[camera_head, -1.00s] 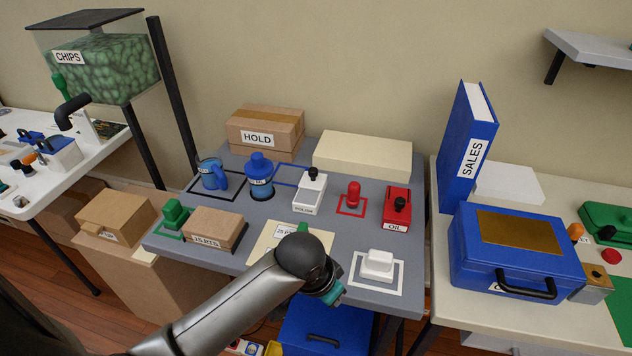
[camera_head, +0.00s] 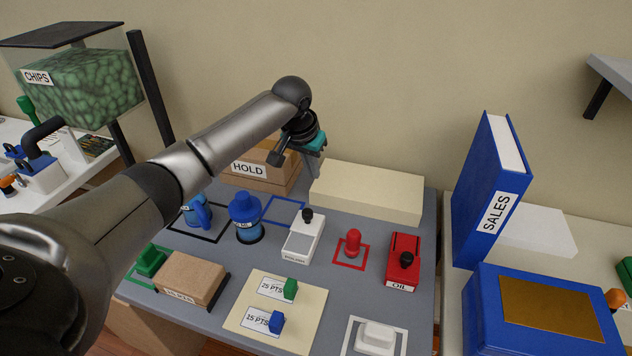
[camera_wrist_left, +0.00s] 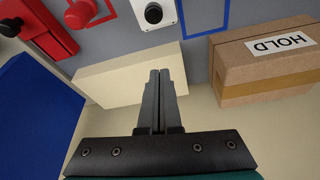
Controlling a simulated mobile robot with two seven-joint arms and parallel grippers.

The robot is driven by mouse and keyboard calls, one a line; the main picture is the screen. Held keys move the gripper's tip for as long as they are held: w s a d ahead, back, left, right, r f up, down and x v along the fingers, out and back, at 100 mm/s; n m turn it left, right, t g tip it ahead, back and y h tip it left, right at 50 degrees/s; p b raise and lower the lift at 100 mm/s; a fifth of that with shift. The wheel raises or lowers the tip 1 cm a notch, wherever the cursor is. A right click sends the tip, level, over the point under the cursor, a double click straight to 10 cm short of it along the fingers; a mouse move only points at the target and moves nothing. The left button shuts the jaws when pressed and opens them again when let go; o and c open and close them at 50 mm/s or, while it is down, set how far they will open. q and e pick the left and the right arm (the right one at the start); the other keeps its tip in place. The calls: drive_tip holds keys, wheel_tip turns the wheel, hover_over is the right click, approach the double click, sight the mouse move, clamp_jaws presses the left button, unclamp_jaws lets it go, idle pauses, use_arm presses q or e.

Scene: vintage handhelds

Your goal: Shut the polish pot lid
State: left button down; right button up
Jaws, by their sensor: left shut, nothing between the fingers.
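The polish pot (camera_head: 302,245) is a white box with a label on its front, standing mid-table in the head view. Its top shows a grey area, and a black knob (camera_head: 307,215) stands at its back edge. I cannot tell exactly how the lid sits. Part of the pot with the knob (camera_wrist_left: 153,13) shows at the top of the left wrist view. My left gripper (camera_head: 312,168) is shut and empty, raised behind the pot near the cream block, apart from the pot. Its closed fingers (camera_wrist_left: 158,90) point toward the cream block in the wrist view.
A cream block (camera_head: 368,192) and the HOLD carton (camera_head: 248,182) stand at the table's back. A blue bottle (camera_head: 246,220) is left of the pot. A red peg (camera_head: 352,243) and red OIL box (camera_head: 402,262) are right. A card board (camera_head: 275,308) lies in front.

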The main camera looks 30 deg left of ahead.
sight(308, 217)
use_arm(q)
drive_tip(key=b+x, duration=0.3)
drive_tip(key=x, duration=0.6)
drive_tip(key=shift+s+d+f, duration=0.15)
drive_tip(key=shift+f, duration=0.05)
drive_tip(key=shift+s+f, duration=0.1)
drive_tip(key=shift+f, duration=0.05)
drive_tip(key=shift+s+p, duration=0.35)
drive_tip(key=shift+s, duration=1.45)
use_arm(e)
drive_tip(key=shift+s+a+f, duration=0.15)
drive_tip(key=shift+s+f, duration=0.9)
drive_tip(key=shift+f, duration=0.05)
drive_tip(key=shift+s+r, duration=0.1)
